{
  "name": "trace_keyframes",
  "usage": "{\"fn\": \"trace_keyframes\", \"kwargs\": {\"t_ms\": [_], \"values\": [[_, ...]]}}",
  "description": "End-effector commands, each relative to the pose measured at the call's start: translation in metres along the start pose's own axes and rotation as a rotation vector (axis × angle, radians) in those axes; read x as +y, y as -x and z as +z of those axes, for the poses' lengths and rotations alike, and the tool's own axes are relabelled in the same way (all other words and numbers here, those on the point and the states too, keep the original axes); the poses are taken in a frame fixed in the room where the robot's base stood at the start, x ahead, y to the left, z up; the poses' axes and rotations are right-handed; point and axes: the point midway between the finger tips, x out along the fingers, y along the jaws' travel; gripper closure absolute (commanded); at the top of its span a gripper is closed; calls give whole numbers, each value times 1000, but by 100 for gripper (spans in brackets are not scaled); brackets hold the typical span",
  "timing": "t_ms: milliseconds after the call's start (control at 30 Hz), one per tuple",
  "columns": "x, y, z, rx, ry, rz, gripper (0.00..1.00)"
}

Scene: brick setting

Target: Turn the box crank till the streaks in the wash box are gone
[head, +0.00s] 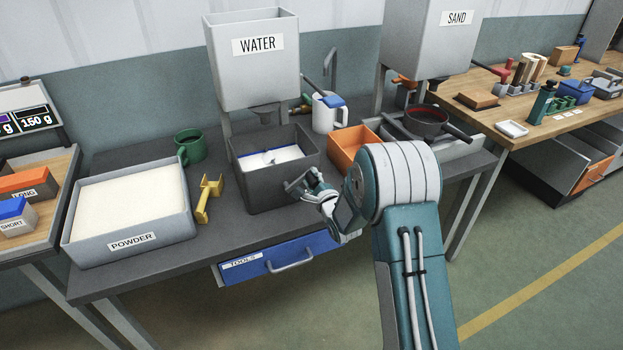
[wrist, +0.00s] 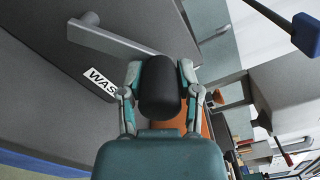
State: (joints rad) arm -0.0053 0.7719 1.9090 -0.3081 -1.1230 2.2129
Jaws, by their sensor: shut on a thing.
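The dark grey wash box (head: 262,191) stands on the bench under the water tank. White stuff with a small blue part (head: 272,156) shows inside it; streaks are too small to tell. In the wrist view the box wall (wrist: 60,60) carries a label that reads "WAS", partly hidden. The grey crank arm (wrist: 120,40) runs along that wall to a black knob (wrist: 160,88). My gripper (wrist: 162,92) is shut on the knob, one finger on each side. In the head view my gripper (head: 302,186) is at the box's right front side.
The powder tray (head: 130,241), yellow scoop (head: 208,198) and green mug (head: 189,146) stand to the left. A white jug (head: 325,112) and orange bin (head: 352,150) stand behind and right. The blue tools drawer (head: 280,258) is below.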

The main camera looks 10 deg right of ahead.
Motion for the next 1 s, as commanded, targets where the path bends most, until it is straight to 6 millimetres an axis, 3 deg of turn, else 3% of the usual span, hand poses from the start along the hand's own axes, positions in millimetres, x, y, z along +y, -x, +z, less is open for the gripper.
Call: {"fn": "trace_keyframes", "kwargs": {"t_ms": [167,200,233,267,700,867,1000], "values": [[3,1,0,0,1,7,100],[3,1,0,0,1,7,38],[3,1,0,0,1,7,25],[3,1,0,0,1,6,21],[0,4,0,0,1,1,21],[0,26,0,1,1,2,21],[1,55,0,2,2,3,21]]}}
